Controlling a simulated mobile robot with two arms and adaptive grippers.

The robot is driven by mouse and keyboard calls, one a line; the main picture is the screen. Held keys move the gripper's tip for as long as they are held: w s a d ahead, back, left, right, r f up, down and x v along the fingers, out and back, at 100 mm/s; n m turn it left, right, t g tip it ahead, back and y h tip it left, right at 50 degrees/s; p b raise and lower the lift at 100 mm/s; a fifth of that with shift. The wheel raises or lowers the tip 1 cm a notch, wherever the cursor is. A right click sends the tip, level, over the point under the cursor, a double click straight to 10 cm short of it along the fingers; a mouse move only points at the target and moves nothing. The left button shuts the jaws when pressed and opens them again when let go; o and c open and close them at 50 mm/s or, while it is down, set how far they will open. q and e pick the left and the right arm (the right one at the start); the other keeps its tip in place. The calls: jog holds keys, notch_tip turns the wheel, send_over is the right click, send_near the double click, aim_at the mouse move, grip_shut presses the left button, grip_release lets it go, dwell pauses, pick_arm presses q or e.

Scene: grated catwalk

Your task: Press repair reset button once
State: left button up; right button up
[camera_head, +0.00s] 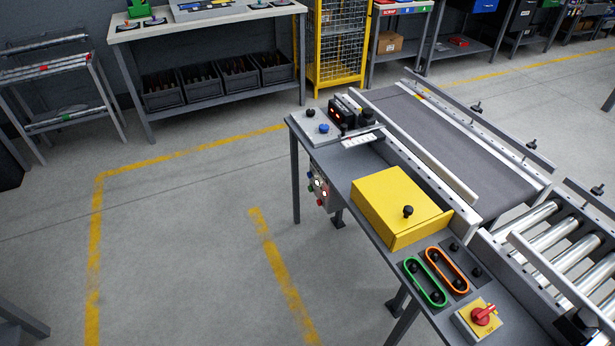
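No button can be read as labelled repair reset. A light panel (314,125) at the far end of the narrow grey bench carries a blue button (323,128) and a black knob (310,112). Beside it stands a black unit with a red lit display (341,115). A small control box (321,186) with several coloured buttons hangs on the bench's side. A red rotary switch (484,314) sits on a yellow plate at the near end. Neither of my grippers shows in the head view.
A yellow box (393,203) with a black knob, and a green belt loop (425,282) and an orange belt loop (447,270), are on the bench (372,232). A conveyor (455,140) and rollers (560,240) run along its right. The floor to the left is open.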

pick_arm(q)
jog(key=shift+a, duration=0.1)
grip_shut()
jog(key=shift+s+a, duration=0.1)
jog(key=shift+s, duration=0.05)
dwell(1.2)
